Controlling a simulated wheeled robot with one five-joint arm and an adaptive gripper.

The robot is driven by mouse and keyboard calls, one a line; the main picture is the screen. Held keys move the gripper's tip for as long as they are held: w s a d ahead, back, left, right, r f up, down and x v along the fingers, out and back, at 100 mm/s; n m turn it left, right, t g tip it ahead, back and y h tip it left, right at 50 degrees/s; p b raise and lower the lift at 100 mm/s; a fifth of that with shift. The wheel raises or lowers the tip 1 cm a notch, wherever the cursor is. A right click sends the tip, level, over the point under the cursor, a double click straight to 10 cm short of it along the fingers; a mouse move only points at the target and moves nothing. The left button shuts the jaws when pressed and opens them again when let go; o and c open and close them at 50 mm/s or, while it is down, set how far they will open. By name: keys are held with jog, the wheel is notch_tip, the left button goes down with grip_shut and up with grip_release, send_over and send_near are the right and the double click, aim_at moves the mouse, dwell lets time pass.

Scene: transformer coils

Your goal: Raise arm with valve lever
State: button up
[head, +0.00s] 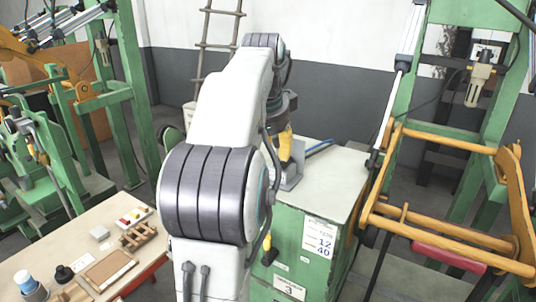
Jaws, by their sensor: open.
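My arm rises through the middle of the head view and bends down at its far end. My gripper (287,142) is small there, above the green cabinet (330,200), partly hidden by my arm, and open. I see nothing held in it. A small yellow lever-like handle (267,243) with a dark end shows beside my arm at the cabinet's front; I cannot tell for sure that it is the valve lever. An orange hinged frame (440,235) slopes out from the green stand at right. A grey cylinder (395,105) runs along that stand.
A worktable (125,225) with small parts and wooden blocks is at lower left. Green machines (60,170) stand behind it. A ladder (218,45) leans on the back wall. An air unit (481,80) hangs on the right stand. A blue rod (320,147) lies on the cabinet.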

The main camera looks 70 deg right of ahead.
jog(key=shift+s+a, duration=0.2)
jog(key=shift+a, duration=0.95)
jog(key=shift+o, duration=0.2)
